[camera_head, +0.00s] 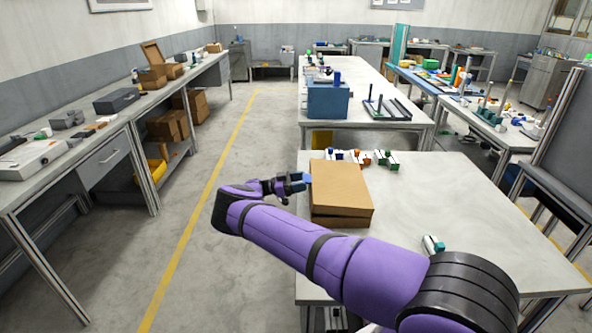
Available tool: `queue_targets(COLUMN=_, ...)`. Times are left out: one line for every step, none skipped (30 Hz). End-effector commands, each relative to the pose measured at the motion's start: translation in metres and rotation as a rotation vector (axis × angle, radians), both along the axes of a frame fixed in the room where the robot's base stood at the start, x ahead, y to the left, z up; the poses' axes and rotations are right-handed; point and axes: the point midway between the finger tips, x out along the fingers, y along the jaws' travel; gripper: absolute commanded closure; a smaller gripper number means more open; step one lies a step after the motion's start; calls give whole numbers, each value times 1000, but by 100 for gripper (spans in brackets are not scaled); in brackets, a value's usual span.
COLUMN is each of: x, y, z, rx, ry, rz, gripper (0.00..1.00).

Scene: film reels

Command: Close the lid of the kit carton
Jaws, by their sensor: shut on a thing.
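The kit carton (341,215) is a brown cardboard box on the near table. Its lid (341,185) lies over the top, with a thin dark line between lid and box along the front. My gripper (305,180) is at the carton's left edge, near the lid's far left corner. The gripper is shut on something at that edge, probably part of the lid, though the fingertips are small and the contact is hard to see. The carton's left and far sides are mostly hidden.
Several small coloured parts (362,157) lie behind the carton on the near table (470,205). A white and green part (433,244) lies to the right, near my arm. The tabletop right of the carton is mostly clear. A blue bin (328,101) stands on the table beyond.

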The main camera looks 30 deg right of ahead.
Motion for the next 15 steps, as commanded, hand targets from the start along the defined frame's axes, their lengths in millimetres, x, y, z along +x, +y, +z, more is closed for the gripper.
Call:
queue_targets(x=-5, y=-5, z=-10, rx=2, ry=4, rz=-9, gripper=79)
queue_targets(x=-5, y=-6, z=-14, rx=3, ry=4, rz=-9, gripper=79)
queue_targets(x=-6, y=-7, z=-18, rx=2, ry=4, rz=-10, gripper=79)
queue_targets(x=-6, y=-7, z=-21, rx=3, ry=4, rz=-10, gripper=79)
queue_targets(x=-6, y=-8, z=-23, rx=3, ry=4, rz=-10, gripper=79)
queue_targets(x=-7, y=-8, z=-26, rx=3, ry=4, rz=-10, gripper=79)
queue_targets(x=-7, y=-9, z=-29, rx=3, ry=3, rz=-11, gripper=79)
queue_targets(x=-8, y=-10, z=-31, rx=3, ry=3, rz=-11, gripper=79)
queue_targets(x=-8, y=-10, z=-33, rx=3, ry=3, rz=-11, gripper=79)
queue_targets(x=-8, y=-10, z=-34, rx=4, ry=3, rz=-11, gripper=79)
queue_targets(x=-8, y=-11, z=-35, rx=4, ry=3, rz=-11, gripper=79)
queue_targets(x=-9, y=-11, z=-37, rx=5, ry=4, rz=-12, gripper=79)
queue_targets(x=-9, y=-11, z=-38, rx=5, ry=3, rz=-12, gripper=79)
queue_targets(x=-9, y=-11, z=-38, rx=5, ry=3, rz=-12, gripper=79)
queue_targets(x=-9, y=-11, z=-39, rx=7, ry=4, rz=-12, gripper=79)
